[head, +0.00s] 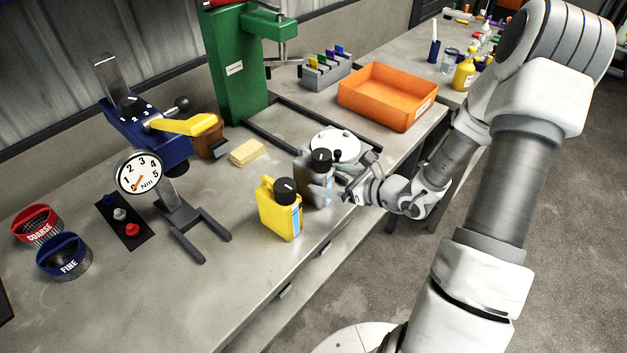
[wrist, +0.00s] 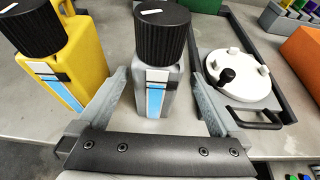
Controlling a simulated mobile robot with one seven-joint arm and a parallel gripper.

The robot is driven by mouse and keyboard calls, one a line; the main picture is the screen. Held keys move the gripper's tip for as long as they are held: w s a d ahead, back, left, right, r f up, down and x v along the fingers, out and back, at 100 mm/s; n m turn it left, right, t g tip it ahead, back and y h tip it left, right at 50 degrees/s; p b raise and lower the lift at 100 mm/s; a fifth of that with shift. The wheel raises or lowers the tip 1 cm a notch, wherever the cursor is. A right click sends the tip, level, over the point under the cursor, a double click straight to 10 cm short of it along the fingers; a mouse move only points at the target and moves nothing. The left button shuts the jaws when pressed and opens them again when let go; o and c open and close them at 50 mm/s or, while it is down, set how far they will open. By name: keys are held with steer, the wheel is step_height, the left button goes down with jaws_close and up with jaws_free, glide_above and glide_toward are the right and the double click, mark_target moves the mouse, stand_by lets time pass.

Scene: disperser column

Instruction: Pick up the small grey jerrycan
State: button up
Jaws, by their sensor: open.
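The small grey jerrycan (head: 315,180) stands upright on the bench, with a black cap and a blue and white label. In the wrist view the grey jerrycan (wrist: 157,95) is between the two fingers of my gripper (wrist: 160,105). The fingers are open, one on each side of its body, with a visible gap on the right and a narrower one on the left. In the head view my gripper (head: 332,190) is at the jerrycan's right side, partly overlapping it. I cannot tell whether either finger touches it.
A yellow jerrycan (head: 278,215) stands close on the left, also in the wrist view (wrist: 75,60). A yellow sponge (head: 247,152), an orange tray (head: 385,95) and a green column stand (head: 235,70) are further back.

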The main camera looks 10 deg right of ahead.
steer(key=x, duration=0.5)
steer(key=shift+s+a+f, duration=0.1)
steer(key=shift+a+f, duration=0.05)
steer(key=shift+f, duration=0.05)
steer(key=shift+r, duration=0.1)
jaws_close()
